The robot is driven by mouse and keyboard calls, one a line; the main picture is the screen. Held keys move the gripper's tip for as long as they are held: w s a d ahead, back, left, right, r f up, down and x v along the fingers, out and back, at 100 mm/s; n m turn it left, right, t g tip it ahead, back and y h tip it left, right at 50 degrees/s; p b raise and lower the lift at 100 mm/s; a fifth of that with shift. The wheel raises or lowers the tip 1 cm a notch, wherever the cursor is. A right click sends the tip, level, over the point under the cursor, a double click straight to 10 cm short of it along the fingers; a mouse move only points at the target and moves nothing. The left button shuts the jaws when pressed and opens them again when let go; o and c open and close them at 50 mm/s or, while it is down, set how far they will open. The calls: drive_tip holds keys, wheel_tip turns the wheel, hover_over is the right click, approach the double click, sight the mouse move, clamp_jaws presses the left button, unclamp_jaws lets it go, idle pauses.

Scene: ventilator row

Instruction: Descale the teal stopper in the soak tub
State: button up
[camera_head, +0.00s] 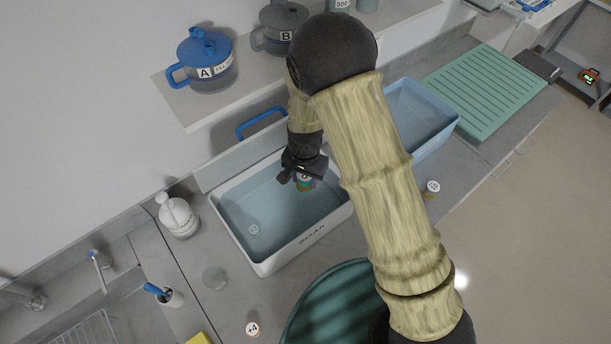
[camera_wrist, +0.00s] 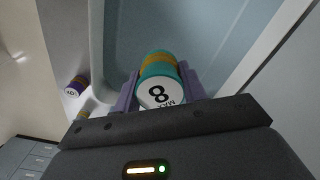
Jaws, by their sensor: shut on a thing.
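The soak tub (camera_head: 264,265) is a white-rimmed basin marked SOAK on the counter, with bluish liquid inside. My gripper (camera_head: 300,178) is over the tub's right half, pointing down. It is shut on the teal stopper (camera_head: 304,186). In the wrist view the teal stopper (camera_wrist: 157,72) sits between the purple fingers of my gripper (camera_wrist: 158,88). It has a yellow band and a white face marked 8. The tub's wall (camera_wrist: 98,45) shows beyond it. I cannot tell whether the stopper touches the liquid. A round pale mark (camera_head: 254,229) shows inside the tub at the left.
A blue tub (camera_head: 455,121) and a green ribbed mat (camera_head: 490,85) are at the right. Jugs A (camera_head: 207,62) and B (camera_head: 275,30) stand on a shelf behind. A small capped piece (camera_head: 433,187) is on the counter.

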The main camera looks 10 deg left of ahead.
wheel_tip(320, 180, down, 15)
drive_tip(key=b, duration=1.1)
drive_tip(key=shift+w+r, duration=0.1)
drive_tip(key=shift+r, duration=0.05)
drive_tip(key=shift+f, duration=0.3)
drive_tip(key=shift+w+d, duration=0.1)
drive_tip(key=shift+w, duration=0.05)
drive_tip(key=shift+s+a, duration=0.2)
drive_tip(key=shift+s, duration=0.05)
drive_tip(key=shift+w+d, duration=0.1)
idle(5.3)
